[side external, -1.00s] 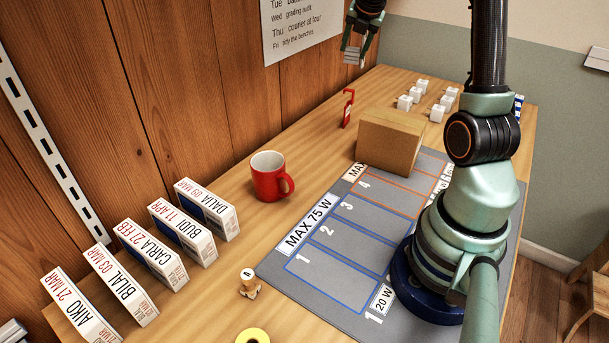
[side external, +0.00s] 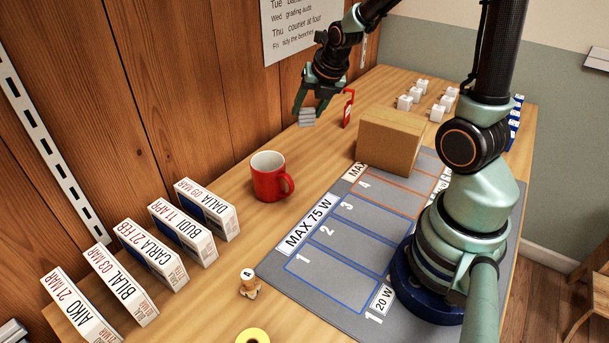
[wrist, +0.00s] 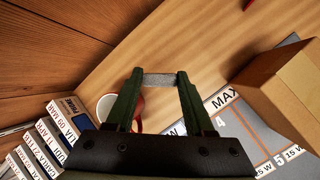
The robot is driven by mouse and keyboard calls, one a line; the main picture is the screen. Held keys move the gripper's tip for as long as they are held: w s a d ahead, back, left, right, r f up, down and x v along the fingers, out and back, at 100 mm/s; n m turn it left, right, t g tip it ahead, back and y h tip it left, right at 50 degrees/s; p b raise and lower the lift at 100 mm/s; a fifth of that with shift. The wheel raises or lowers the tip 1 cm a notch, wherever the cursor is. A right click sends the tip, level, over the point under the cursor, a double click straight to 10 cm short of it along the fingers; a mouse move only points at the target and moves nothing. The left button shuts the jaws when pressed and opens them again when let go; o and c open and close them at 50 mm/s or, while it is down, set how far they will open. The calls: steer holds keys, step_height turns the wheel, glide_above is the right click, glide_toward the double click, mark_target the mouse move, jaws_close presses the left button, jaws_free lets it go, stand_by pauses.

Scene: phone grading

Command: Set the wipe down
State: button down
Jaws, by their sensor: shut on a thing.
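My gripper (side external: 309,108) is shut on the wipe (side external: 307,118), a small folded grey-white pad. It holds the wipe above the back left part of the bench, near the wooden wall. In the wrist view the wipe (wrist: 160,80) spans the gap between the two fingertips. From these views I cannot tell exactly how high it hangs, but it appears clear of the bench top.
A red mug (side external: 268,178) stands in front of the gripper. Labelled boxes (side external: 208,208) line the left. Bare wood lies between the mug and tag.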

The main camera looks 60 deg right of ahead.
step_height(320, 180, down, 13)
steer(key=shift+r, duration=0.1)
steer(key=shift+c, duration=1.2)
jaws_free()
steer(key=s+a+r+m, duration=0.3)
steer(key=a+r+m, duration=0.1)
steer(key=r+m, duration=0.3)
steer(key=s+a+r+m+y, duration=0.1)
steer(key=s+a+r+m, duration=0.2)
steer(key=a+r+m, duration=0.2)
steer(key=s+a+r+m+y, duration=0.1)
steer(key=s+a+r+m, duration=0.3)
steer(key=r+m, duration=0.7)
steer(key=shift+a+m, duration=0.35)
steer(key=shift+m, duration=1.45)
steer(key=shift+o, duration=0.3)
